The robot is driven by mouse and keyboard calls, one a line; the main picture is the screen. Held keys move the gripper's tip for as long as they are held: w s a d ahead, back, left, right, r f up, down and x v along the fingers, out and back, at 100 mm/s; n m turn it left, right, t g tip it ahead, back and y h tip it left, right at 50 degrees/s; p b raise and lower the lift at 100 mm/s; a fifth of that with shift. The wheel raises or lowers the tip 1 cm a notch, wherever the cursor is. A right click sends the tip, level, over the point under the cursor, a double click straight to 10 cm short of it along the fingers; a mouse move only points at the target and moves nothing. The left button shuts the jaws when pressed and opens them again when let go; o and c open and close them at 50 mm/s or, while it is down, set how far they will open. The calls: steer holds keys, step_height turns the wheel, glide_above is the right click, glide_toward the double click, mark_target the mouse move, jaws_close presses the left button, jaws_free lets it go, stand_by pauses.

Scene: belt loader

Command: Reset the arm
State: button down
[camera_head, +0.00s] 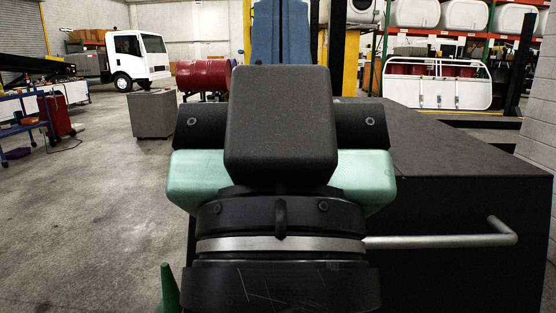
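A large black, teal and silver-banded assembly fills the middle of the view; it looks like part of my own arm, close to the camera. A dark rounded block stands at its top, with a teal housing behind it and a black round joint below. No gripper fingers show, so whether my gripper is open or shut, and what it is near, is hidden.
A black flat-topped body (450,200) with a grey bar handle (445,240) takes up the right side. A red drum (203,76), a grey box (153,114) and a white truck (138,58) stand farther back. Concrete floor (80,220) at the left is clear.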

step_height(320, 180, up, 27)
steer(key=p, duration=2.5)
steer(key=shift+a+f, duration=0.15)
